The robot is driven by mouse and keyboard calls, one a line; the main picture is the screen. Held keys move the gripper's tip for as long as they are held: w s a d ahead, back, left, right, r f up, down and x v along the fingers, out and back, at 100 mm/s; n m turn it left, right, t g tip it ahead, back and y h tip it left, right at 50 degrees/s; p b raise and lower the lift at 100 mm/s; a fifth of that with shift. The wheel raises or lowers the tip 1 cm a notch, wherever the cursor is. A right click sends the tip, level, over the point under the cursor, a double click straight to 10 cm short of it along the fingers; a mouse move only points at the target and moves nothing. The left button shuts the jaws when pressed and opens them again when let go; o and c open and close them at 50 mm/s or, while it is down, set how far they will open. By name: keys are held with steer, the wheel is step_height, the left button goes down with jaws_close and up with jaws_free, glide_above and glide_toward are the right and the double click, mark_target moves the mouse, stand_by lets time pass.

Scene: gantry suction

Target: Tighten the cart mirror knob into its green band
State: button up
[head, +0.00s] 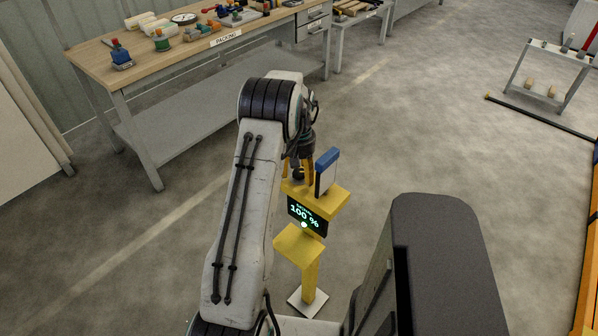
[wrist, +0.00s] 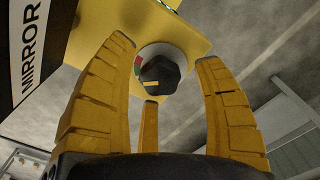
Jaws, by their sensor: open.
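The black mirror knob (wrist: 160,75) sits on a pale round dial (wrist: 152,50) on a yellow plate. A yellow mark shows on the knob's lower left. Small red and green patches (wrist: 136,66) lie on the dial's left side; the mark does not clearly point at the green. My gripper (wrist: 166,58) is open, with its yellow fingers spread around the knob and gaps visible between them. In the head view my gripper (head: 303,176) is at the top of the yellow stand (head: 312,275), where the knob cannot be made out clearly.
A blue-backed panel (head: 327,170) stands on the stand, right beside my gripper. A screen (head: 305,215) below reads 100 %. A "MIRROR" label (wrist: 30,50) shows at the left of the wrist view.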

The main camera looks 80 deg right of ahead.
mark_target(299, 172)
step_height(299, 172, up, 12)
stand_by(0.6)
stand_by(0.8)
